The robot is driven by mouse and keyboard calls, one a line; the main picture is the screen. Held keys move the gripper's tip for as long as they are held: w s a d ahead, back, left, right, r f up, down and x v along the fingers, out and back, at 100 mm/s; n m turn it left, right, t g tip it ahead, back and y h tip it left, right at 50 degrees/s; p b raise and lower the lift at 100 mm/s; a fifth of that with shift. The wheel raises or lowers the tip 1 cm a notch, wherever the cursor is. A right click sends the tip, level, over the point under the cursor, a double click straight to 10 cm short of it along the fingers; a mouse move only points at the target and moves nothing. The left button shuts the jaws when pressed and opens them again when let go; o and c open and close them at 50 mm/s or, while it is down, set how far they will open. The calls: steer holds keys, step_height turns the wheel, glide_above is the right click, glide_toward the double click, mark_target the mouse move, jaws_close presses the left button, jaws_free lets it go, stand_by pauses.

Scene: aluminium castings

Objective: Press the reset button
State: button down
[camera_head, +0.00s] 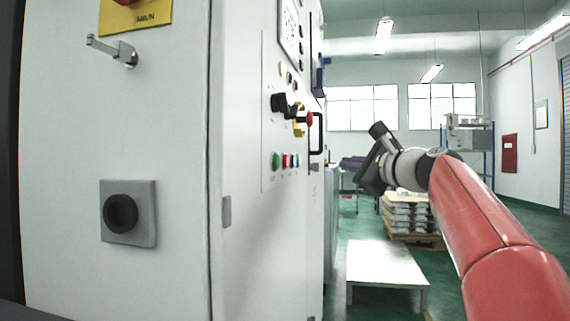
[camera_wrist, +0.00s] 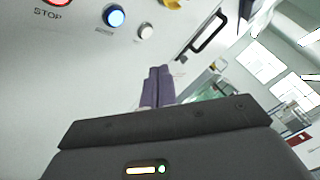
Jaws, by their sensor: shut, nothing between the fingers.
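The blue button (camera_wrist: 114,16) sits on the white cabinet front in the wrist view, between the red STOP button (camera_wrist: 58,2) and a small white button (camera_wrist: 146,31). Its label is too blurred to read. In the head view the blue button (camera_head: 291,161) is in the lower row of the panel, seen at a steep angle. My gripper (camera_head: 346,164) is to the right of that row, apart from the panel. In the wrist view my gripper's purple fingers (camera_wrist: 158,72) are together and empty, below and right of the blue button in the picture.
A black handle (camera_head: 319,133) and a black rotary switch (camera_head: 284,104) stick out of the panel near the buttons. A low white table (camera_head: 386,263) and a pallet of stacked bags (camera_head: 408,214) stand beyond. Open floor lies around the table.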

mark_target(292, 161)
steer(key=shift+d+r, duration=0.1)
steer(key=shift+r, duration=0.2)
steer(key=w+a+p, duration=0.1)
steer(key=w+a, duration=0.1)
steer(key=a, duration=0.6)
steer(key=shift+w+a, duration=0.2)
steer(key=shift+w, duration=0.15)
steer(key=shift+a+p, duration=0.1)
steer(key=shift+p, duration=0.25)
stand_by(1.6)
steer(key=shift+w+a, duration=0.1)
steer(key=shift+a, duration=0.2)
steer(key=shift+w+a, duration=0.15)
steer(key=shift+a, duration=0.3)
stand_by(0.6)
steer(key=shift+d, duration=0.1)
steer(key=shift+s+d, duration=0.3)
steer(key=shift+d, duration=0.45)
